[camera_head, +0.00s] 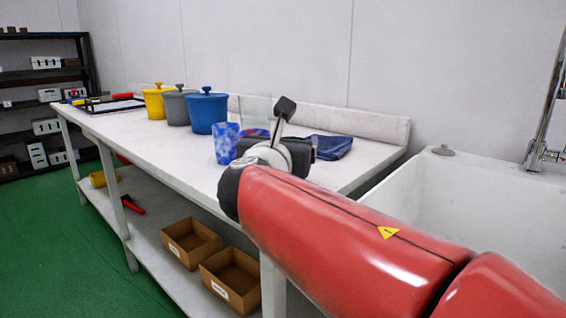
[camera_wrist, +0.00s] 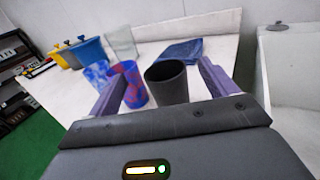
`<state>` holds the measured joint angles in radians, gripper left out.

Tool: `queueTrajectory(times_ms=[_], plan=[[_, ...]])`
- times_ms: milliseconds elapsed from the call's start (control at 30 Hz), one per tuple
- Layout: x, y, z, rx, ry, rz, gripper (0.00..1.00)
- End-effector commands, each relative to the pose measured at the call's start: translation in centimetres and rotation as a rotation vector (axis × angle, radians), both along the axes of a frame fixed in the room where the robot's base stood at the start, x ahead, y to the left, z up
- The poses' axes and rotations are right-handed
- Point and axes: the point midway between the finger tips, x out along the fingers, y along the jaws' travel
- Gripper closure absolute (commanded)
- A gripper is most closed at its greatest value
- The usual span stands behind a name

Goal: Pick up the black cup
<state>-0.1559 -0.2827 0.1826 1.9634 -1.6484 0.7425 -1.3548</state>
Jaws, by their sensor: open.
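The black cup (camera_wrist: 168,84) stands upright on the white table in the wrist view, its open rim facing up. My gripper (camera_wrist: 160,85) is open, with purple-grey fingers spread to either side of the picture. A red and blue cup (camera_wrist: 129,83) stands just left of the black cup, close to the left finger. In the head view my arm and wrist hide the black cup.
A blue and white cup (camera_head: 226,143) stands left of my wrist. Yellow (camera_head: 154,103), grey (camera_head: 174,108) and blue (camera_head: 206,112) lidded pots stand farther left. A sink (camera_head: 470,190) is at right.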

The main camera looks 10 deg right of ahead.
Motion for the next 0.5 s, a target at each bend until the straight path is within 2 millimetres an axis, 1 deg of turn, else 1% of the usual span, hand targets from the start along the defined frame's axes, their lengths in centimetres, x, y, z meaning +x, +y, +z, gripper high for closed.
queueTrajectory(times_ms=[33, 100, 300, 400, 500], plan=[[0.0, 0.0, -1.2, -0.002, 0.004, 0.001, 0.15], [0.0, 0.0, -2.7, -0.001, 0.005, 0.001, 0.15], [0.0, 0.0, -6.7, 0.002, 0.004, 0.0, 0.15], [0.1, -0.1, -7.6, 0.004, 0.002, -0.001, 0.15], [1.0, -0.5, -7.4, 0.005, 0.001, -0.002, 0.15]])
